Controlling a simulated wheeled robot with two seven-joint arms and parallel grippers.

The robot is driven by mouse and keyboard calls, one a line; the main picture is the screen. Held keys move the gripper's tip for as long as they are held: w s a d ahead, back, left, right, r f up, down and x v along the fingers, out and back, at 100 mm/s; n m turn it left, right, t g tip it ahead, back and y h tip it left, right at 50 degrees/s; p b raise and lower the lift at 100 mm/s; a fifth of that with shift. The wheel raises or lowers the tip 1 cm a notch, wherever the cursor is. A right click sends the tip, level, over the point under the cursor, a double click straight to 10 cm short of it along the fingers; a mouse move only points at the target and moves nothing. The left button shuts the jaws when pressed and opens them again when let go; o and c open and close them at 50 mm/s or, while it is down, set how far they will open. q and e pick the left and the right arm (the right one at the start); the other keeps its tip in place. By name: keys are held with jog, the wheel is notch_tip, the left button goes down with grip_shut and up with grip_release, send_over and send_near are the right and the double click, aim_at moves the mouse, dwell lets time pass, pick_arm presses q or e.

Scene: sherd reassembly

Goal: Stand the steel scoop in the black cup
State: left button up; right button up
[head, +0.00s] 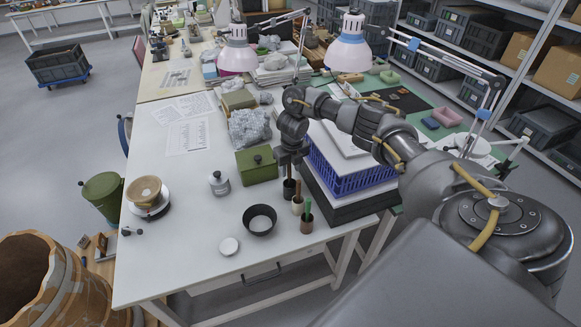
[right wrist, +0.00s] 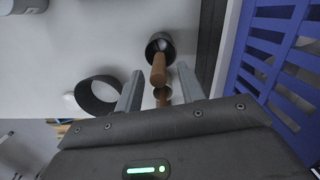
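The black cup (head: 289,189) stands on the white table directly below my right gripper (head: 291,156). The right wrist view shows the cup (right wrist: 152,44) from above with something pale grey inside it. A brown handle (right wrist: 158,70) rises from the cup toward the camera; I take it as the steel scoop's handle, its lower end hidden in the cup. My right gripper (right wrist: 160,75) has its two fingers apart, with the handle between them and a gap on each side. My left gripper is not in view.
A tan cup (head: 297,206) and a brown cup with a green handle (head: 307,224) stand close in front. The left front of the table is clear.

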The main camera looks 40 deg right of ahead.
notch_tip(320, 180, up, 11)
jog(key=s+p, duration=0.1)
jog(key=p, duration=0.1)
jog(key=shift+a+f, duration=0.15)
dwell(0.8)
